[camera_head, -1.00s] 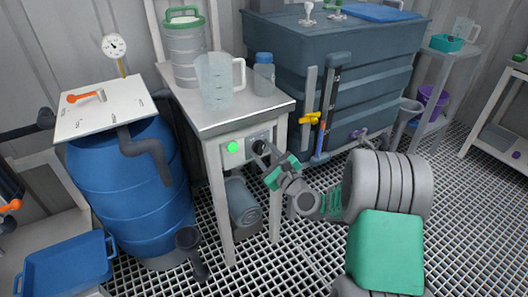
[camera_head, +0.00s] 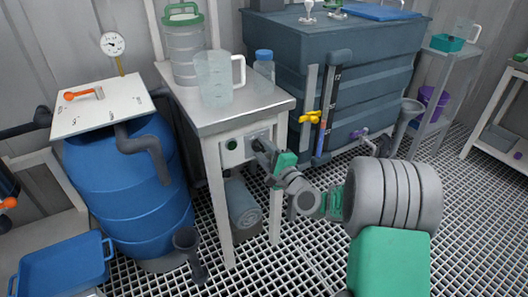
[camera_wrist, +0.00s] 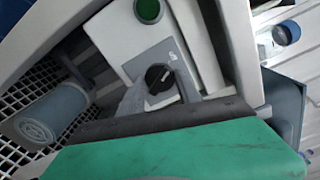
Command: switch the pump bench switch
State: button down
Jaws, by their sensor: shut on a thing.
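The pump bench switch is a black rotary knob (camera_wrist: 158,78) on a grey plate on the front of the bench; the wrist view shows it between my fingers. My gripper (camera_wrist: 160,92) is shut on this knob, and in the head view my gripper (camera_head: 262,152) covers it. The round green lamp (camera_head: 232,144) left of the knob looks dark green; it also shows dark in the wrist view (camera_wrist: 148,10). The bench (camera_head: 222,120) is white with a grey top.
A clear jug (camera_head: 214,80), a blue-capped bottle (camera_head: 264,68) and a green-lidded canister (camera_head: 183,45) stand on the bench. A blue barrel (camera_head: 125,190) is left, a large dark tank (camera_head: 375,85) right. A grey cylinder (camera_head: 243,207) is under the bench.

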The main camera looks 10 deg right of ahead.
dwell(0.4)
jog(key=c, duration=0.8)
grip_release()
jog(key=shift+c, duration=0.2)
jog(key=v, duration=0.7)
jog(key=shift+s+p, duration=0.35)
jog(key=shift+p, duration=0.1)
jog(key=shift+d, duration=0.1)
